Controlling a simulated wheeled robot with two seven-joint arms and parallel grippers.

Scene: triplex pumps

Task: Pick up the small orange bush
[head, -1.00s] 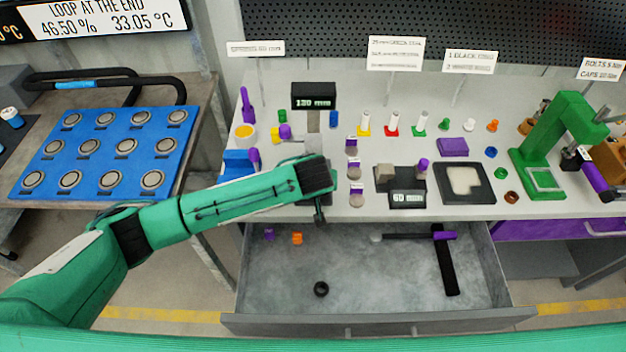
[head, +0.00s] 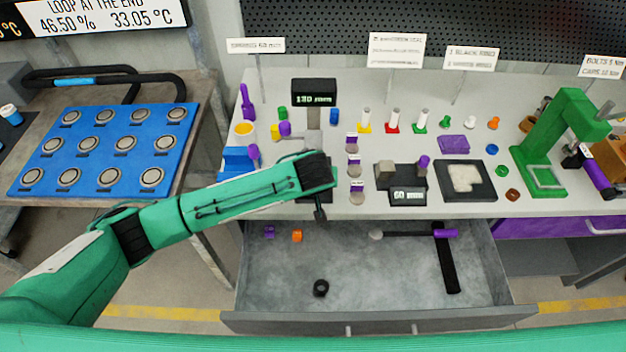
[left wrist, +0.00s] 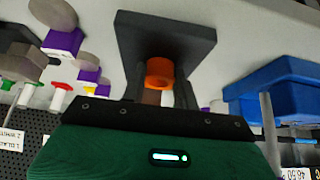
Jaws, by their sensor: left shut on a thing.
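The small orange bush (left wrist: 159,73) shows in the left wrist view as a short orange ring with a hole. It sits between the two dark fingers of my left gripper (left wrist: 160,90), which is shut on it. A dark square plate (left wrist: 165,28) lies right behind it; I cannot tell whether the bush touches it. In the head view my left arm reaches to the bench by the gauge with the black display (head: 314,92), and my wrist hides the bush and fingers. My right gripper is not in view.
The open grey drawer (head: 380,312) below holds an orange piece (head: 297,236), a black ring (head: 321,288) and a hammer (head: 445,233).

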